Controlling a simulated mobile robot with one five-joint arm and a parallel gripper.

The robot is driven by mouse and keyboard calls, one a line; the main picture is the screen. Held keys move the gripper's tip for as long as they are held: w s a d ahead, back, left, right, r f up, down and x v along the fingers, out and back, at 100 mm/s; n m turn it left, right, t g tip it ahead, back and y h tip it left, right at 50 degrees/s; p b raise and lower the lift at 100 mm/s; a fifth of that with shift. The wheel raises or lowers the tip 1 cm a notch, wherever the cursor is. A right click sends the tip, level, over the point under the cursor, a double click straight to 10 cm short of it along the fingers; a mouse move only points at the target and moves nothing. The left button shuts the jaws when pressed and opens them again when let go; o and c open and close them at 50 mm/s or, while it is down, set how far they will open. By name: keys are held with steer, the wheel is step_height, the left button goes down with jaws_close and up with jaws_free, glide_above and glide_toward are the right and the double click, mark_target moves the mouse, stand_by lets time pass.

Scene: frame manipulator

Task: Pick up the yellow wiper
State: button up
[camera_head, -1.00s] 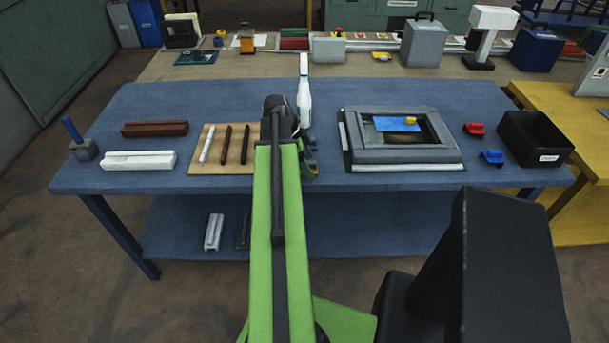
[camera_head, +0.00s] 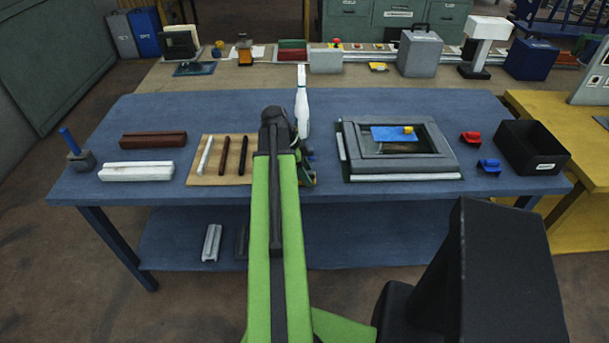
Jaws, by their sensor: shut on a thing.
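No thing that I can surely call the yellow wiper shows. A small yellow piece (camera_head: 408,130) sits at the right end of a flat blue plate (camera_head: 388,134), over the opening of a grey rectangular frame (camera_head: 440,165) on the blue table. My gripper (camera_head: 307,168) is at the table's front middle, left of the frame, and mostly hidden behind my green arm. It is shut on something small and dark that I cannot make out. It is apart from the yellow piece.
On the blue table (camera_head: 230,104), a white bottle-like thing (camera_head: 302,108) stands just behind my gripper. A board with rods (camera_head: 222,182) is to the left. Red (camera_head: 470,139) and blue (camera_head: 489,167) clips and a black bin (camera_head: 530,150) are to the right.

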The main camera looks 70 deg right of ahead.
mark_target(312, 172)
step_height(312, 172, up, 5)
steer(key=p, duration=0.4)
steer(key=shift+p, duration=0.4)
steer(key=s+a+r+p, duration=0.1)
steer(key=s+r+p, duration=0.4)
steer(key=s, duration=0.6)
steer(key=shift+s+a+r+p, duration=0.3)
steer(key=shift+r+p, duration=0.1)
steer(key=o, duration=0.8)
steer(key=shift+c, duration=0.2)
steer(key=c, duration=0.5)
